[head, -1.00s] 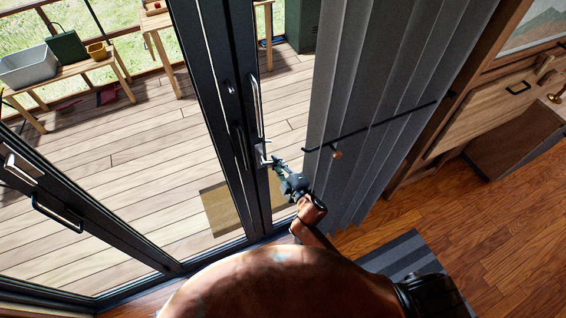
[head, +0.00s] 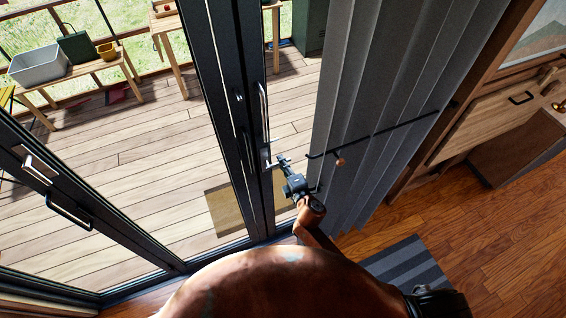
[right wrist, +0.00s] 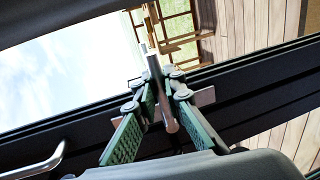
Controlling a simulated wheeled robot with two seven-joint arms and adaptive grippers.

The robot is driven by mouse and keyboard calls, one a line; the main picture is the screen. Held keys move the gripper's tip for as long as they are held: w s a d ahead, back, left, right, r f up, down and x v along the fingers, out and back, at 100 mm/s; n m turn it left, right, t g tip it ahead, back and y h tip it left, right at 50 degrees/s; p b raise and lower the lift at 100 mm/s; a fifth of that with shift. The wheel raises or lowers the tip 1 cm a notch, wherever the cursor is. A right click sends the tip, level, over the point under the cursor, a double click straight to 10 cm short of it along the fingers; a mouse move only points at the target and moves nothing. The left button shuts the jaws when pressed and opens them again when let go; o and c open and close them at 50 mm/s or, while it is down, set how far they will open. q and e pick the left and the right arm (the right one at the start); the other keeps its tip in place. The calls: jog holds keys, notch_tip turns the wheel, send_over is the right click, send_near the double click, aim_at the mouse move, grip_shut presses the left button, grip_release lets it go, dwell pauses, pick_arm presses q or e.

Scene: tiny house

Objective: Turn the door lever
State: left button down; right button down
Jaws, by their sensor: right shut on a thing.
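The silver door lever (head: 267,162) sits on the dark frame of the glass door (head: 258,200), below a long vertical bar handle. My right gripper (head: 280,163) is at the lever, reaching in from the right. In the right wrist view, the green padded fingers of my right gripper (right wrist: 155,92) are shut on the lever (right wrist: 155,70), whose pale bar runs between them and out past their tips. Where the lever joins the door is mostly hidden there. My left gripper is in neither view.
A grey pleated curtain (head: 375,100) hangs close to the right of my gripper. The left door panel carries a black bar handle (head: 69,212). A striped mat (head: 405,262) lies on the wooden floor. A deck with tables lies beyond the glass.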

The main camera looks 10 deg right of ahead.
jog(key=c, duration=2)
grip_release()
jog(key=v, duration=1.2)
jog(key=shift+a, duration=0.1)
